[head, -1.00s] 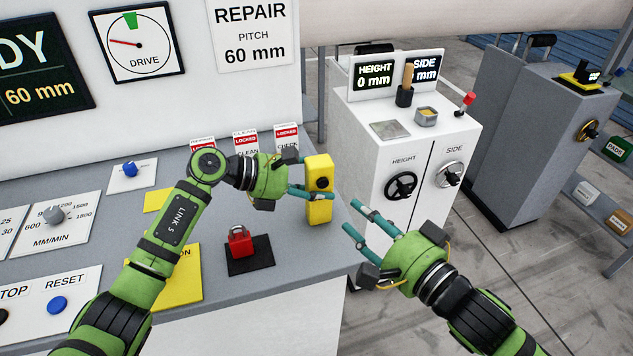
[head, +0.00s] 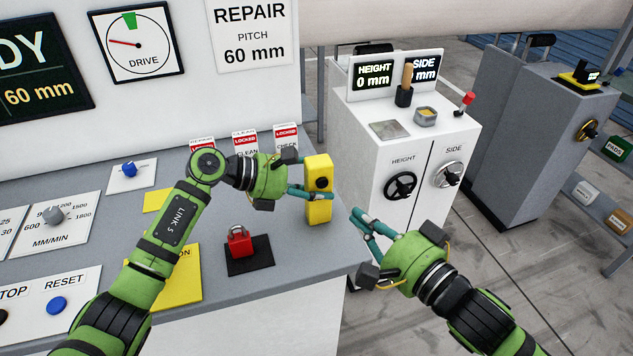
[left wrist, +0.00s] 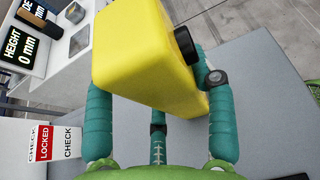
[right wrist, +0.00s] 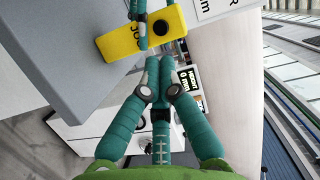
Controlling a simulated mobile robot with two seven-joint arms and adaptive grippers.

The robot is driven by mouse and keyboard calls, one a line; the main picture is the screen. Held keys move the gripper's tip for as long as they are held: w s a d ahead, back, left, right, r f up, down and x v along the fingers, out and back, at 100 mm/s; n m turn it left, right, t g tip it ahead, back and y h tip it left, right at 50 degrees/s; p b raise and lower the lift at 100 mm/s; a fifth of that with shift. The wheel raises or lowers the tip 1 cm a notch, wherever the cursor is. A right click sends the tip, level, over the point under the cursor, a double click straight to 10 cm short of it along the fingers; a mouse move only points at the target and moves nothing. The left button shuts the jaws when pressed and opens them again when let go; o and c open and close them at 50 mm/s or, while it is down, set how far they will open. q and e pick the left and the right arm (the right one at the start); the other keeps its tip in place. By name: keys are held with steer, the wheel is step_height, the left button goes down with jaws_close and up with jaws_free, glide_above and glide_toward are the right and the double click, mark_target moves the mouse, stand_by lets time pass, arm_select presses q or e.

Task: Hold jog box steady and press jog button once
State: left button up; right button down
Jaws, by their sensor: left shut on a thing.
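The yellow jog box (head: 318,208) stands upright near the right edge of the grey console, and its round black button (head: 322,183) faces me. My left gripper (head: 312,178) is shut on the jog box, with its fingers on either side of it in the left wrist view (left wrist: 150,65). My right gripper (head: 358,222) is shut and empty, to the right of the box and apart from it. In the right wrist view its fingertips (right wrist: 158,65) meet just below the black button (right wrist: 160,28).
A red padlock (head: 239,243) sits on a black pad left of the box. Several locked tags stand behind my left gripper. A white cabinet (head: 420,150) with height and side knobs stands beyond the console's right edge, with a floor gap between.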

mark_target(322, 184)
steer(key=shift+w, duration=0.1)
stand_by(0.5)
steer(key=shift+s+a+f+n+t+y, duration=0.25)
steer(key=shift+s+a+n+y, duration=0.25)
steer(key=shift+y, duration=1)
steer(key=shift+s+a+f+n+t+y, duration=0.25)
steer(key=shift+s+a+n+y, duration=0.15)
steer(key=shift+y, duration=1.1)
steer(key=shift+s+a+f+n+t+y, duration=0.25)
steer(key=shift+s+a+n+y, duration=0.25)
steer(key=shift+y, duration=1)
steer(key=w+a, duration=0.2)
steer(key=w, duration=0.6)
steer(key=shift+w+a, duration=0.2)
